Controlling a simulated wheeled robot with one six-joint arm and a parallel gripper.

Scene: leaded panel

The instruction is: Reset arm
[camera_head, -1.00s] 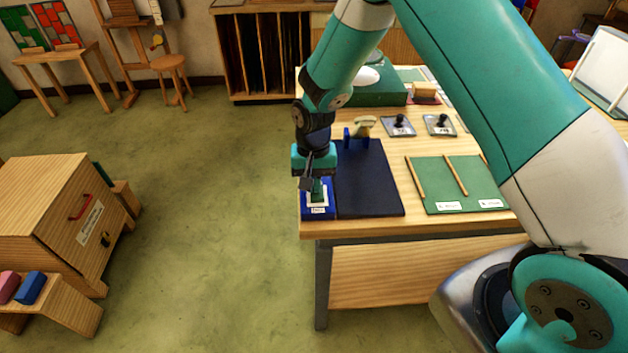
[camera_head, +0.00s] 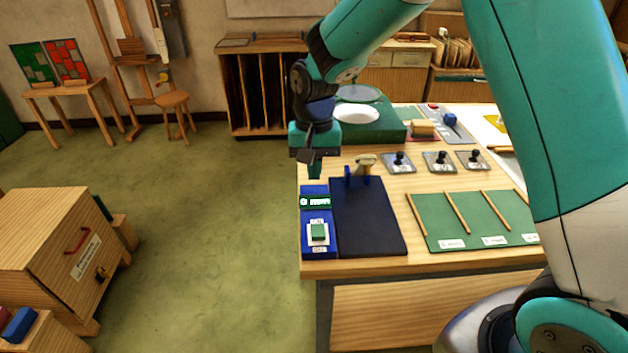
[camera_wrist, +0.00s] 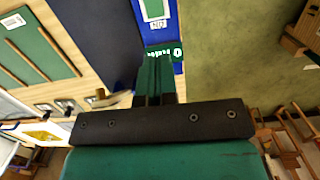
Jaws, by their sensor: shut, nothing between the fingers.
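My gripper (camera_head: 314,168) is shut and empty, above the left edge of the workbench (camera_head: 385,262). Its shut fingers (camera_wrist: 155,78) point toward the blue strip in the wrist view. Below and in front of it lies a blue strip (camera_head: 308,244) with a green button (camera_head: 318,232) in a white frame and a small lit green display (camera_head: 315,201). The gripper is apart from the button. The strip also shows in the wrist view (camera_wrist: 171,30), with the display partly hidden behind the fingers.
A dark blue mat (camera_head: 368,222) lies right of the strip, with a blue-and-tan tool (camera_head: 364,165) at its back. A green board with wooden strips (camera_head: 470,220) and several grey plates with black knobs (camera_head: 398,162) are further right. Open green floor (camera_head: 220,240) lies left.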

